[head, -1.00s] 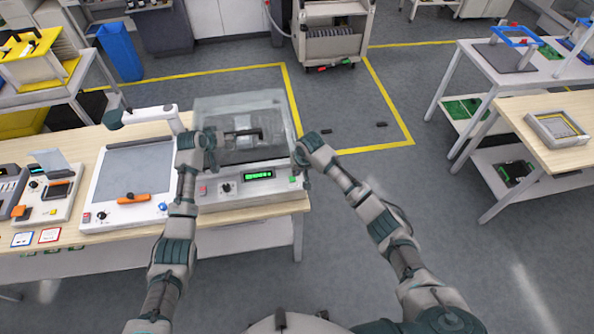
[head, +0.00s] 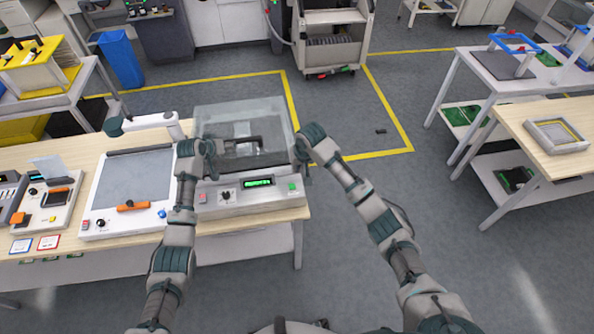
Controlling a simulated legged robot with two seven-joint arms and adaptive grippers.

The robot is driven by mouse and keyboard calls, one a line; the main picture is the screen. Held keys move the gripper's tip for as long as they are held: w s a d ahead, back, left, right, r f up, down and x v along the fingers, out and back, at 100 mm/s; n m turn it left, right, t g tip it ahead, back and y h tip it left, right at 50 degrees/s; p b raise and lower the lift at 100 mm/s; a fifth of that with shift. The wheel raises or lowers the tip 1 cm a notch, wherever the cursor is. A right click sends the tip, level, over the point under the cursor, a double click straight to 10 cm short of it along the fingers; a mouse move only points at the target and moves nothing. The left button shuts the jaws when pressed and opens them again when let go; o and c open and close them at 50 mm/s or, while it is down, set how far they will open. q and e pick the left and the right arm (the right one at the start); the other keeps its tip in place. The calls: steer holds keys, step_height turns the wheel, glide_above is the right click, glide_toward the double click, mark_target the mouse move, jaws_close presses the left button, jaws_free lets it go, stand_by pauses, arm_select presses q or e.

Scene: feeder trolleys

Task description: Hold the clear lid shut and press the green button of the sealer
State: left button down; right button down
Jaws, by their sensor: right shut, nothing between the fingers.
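The sealer (head: 250,202) stands at the right end of the wooden bench, with a lit green display and a green button (head: 292,187) at the right of its front panel. Its clear lid (head: 240,115) is down over the chamber, though I cannot tell if it is fully closed. My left gripper (head: 210,155) is at the lid's front left; its fingers are hard to make out. My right gripper (head: 301,163) is shut and empty beside the lid's front right corner, above and apart from the green button, which shows uncovered.
A flat grey-topped device (head: 135,190) with an orange handle stands left of the sealer. A smaller device (head: 50,210) is at the far left. A wooden table (head: 535,145) with a tray is at the right.

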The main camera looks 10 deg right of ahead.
arm_select(q)
steer(key=shift+a, duration=0.1)
stand_by(0.3)
steer(key=shift+w+r, duration=0.2)
steer(key=shift+r, duration=1.1)
steer(key=shift+s+r, duration=0.1)
steer(key=shift+r, duration=4.55)
